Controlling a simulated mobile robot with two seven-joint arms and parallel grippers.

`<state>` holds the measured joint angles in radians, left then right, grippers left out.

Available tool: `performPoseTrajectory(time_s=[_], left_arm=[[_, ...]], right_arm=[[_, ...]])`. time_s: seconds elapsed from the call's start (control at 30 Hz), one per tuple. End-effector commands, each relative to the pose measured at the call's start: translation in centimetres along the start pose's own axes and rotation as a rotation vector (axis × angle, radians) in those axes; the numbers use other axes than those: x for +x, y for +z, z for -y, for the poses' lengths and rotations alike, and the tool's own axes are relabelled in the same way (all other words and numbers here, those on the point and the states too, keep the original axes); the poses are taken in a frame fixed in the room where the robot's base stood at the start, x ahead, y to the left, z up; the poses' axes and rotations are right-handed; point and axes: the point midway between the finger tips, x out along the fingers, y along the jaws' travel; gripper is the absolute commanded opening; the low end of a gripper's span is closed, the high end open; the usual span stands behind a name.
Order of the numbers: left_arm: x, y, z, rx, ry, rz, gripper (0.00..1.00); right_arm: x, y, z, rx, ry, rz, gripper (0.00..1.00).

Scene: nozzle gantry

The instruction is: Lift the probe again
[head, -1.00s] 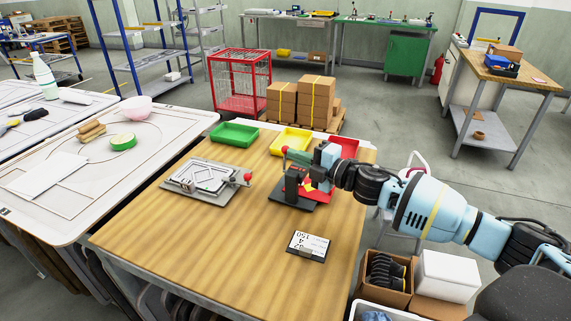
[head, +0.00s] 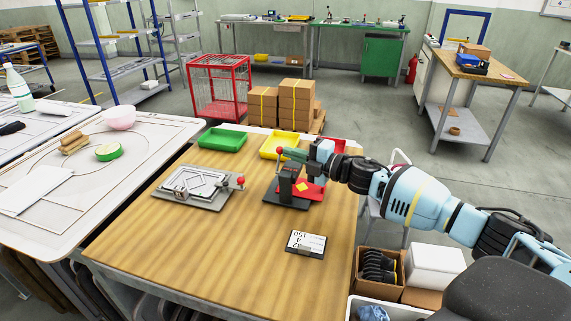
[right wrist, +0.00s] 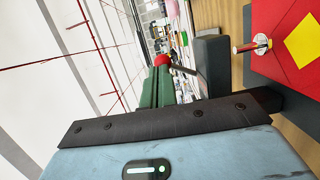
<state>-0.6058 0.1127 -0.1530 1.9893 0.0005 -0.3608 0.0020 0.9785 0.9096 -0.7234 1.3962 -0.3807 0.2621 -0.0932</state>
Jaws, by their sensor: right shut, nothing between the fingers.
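The gantry is a dark upright post (head: 285,183) on a black base plate, with a red ball knob (head: 280,150) at its upper left. In the right wrist view the red ball (right wrist: 163,60) shows at the tips of the green fingers. My right gripper (head: 288,153) is shut with nothing between its fingers, its tips close to the knob; contact cannot be told. A red plate with a yellow diamond (right wrist: 301,42) lies beside the post. A small metal pin-like part (right wrist: 262,42), possibly the probe, shows over the red plate. My left gripper is not in view.
A clamp fixture with a frame (head: 198,186) stands left of the gantry. A label card (head: 306,243) lies in front. Green (head: 222,139), yellow (head: 279,146) and red (head: 338,145) trays line the back edge. The table's front left is clear.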

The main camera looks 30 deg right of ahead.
Motion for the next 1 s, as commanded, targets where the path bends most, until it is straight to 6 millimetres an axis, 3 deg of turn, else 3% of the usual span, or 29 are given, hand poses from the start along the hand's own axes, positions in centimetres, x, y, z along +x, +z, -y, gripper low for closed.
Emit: performPoseTrajectory(time_s=[1.0], left_arm=[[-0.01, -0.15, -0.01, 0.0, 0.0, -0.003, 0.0]], right_arm=[[0.19, 0.89, 0.28, 0.0, 0.002, 0.001, 0.0]])
